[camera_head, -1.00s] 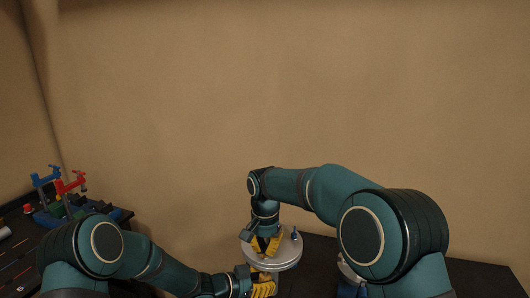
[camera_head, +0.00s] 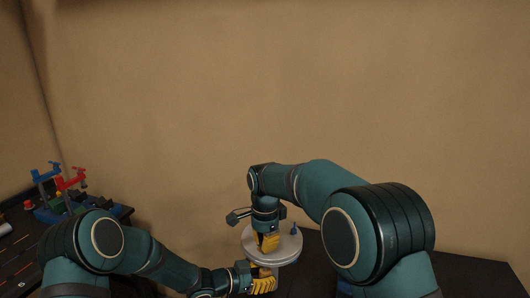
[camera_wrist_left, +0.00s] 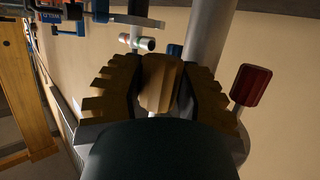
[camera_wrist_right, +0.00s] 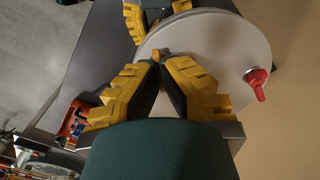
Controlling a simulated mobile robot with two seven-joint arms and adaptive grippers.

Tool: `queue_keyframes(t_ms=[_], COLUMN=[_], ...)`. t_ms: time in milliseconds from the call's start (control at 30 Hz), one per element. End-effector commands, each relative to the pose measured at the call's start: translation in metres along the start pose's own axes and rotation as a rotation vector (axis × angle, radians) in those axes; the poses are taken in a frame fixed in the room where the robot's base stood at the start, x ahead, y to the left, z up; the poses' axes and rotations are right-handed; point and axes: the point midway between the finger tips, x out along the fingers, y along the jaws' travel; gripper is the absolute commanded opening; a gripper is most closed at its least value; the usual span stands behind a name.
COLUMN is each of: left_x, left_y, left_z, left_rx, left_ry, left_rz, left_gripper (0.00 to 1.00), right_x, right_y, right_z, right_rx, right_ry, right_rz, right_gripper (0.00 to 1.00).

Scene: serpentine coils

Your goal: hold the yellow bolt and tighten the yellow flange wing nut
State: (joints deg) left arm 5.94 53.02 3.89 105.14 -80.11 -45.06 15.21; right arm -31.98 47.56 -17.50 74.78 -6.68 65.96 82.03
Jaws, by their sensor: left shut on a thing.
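My left gripper (camera_head: 262,284) is below the round grey flange (camera_head: 258,253). In the left wrist view its fingers (camera_wrist_left: 160,85) are shut on the yellow bolt's head (camera_wrist_left: 160,80), one on each side. My right gripper (camera_head: 267,243) is above the flange, pointing down at it. In the right wrist view its fingertips (camera_wrist_right: 165,62) are close together at a small yellow-brown piece, apparently the yellow wing nut (camera_wrist_right: 166,51). The fingers mostly hide this nut, and whether they pinch it is unclear.
A blue wing nut (camera_head: 295,229) stands on the flange's far right. A red wing nut (camera_wrist_right: 257,82) sits near the rim, with a red bolt head (camera_wrist_left: 251,84) showing below. Blue and red clamps (camera_head: 60,180) stand on the dark table at the left.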

Motion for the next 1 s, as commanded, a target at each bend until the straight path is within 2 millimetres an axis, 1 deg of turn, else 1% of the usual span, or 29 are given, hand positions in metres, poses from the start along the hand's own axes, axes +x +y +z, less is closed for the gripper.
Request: queue_keyframes(t_ms=[267, 367, 500, 600, 700, 933, 1000], left_x=[0.0002, 0.0002, 0.0002, 0.0002, 0.0002, 0.0002, 0.0002], left_y=[0.0005, 0.0005, 0.0005, 0.0005, 0.0005, 0.0005, 0.0005], left_z=[0.0010, 0.0010, 0.0010, 0.0010, 0.0010, 0.0010, 0.0010], left_rx=[-0.001, -0.001, -0.001, -0.001, -0.001, -0.001, -0.001], left_ry=[-0.002, -0.002, -0.002, -0.002, -0.002, -0.002, -0.002], left_rz=[0.001, 0.001, 0.001, 0.001, 0.001, 0.001, 0.001], left_gripper=[0.02, 0.02, 0.02, 0.03, 0.02, 0.02, 0.02], right_x=[-0.0006, -0.0008, -0.0006, -0.0006, -0.0007, -0.0011, -0.0011], right_y=[-0.0004, -0.0005, -0.0006, -0.0006, -0.0006, -0.0007, -0.0007], right_z=[0.0011, 0.0015, 0.0017, 0.0014, 0.0012, 0.0012, 0.0013], right_rx=[0.022, 0.121, 0.305, 0.390, 0.420, 0.428, 0.475], right_ry=[-0.001, 0.000, 0.000, 0.000, -0.001, -0.002, -0.001], right_rz=[-0.001, -0.001, -0.001, -0.001, -0.001, -0.002, -0.002], right_gripper=[0.00, 0.00, 0.00, 0.00, 0.00, 0.00, 0.00])
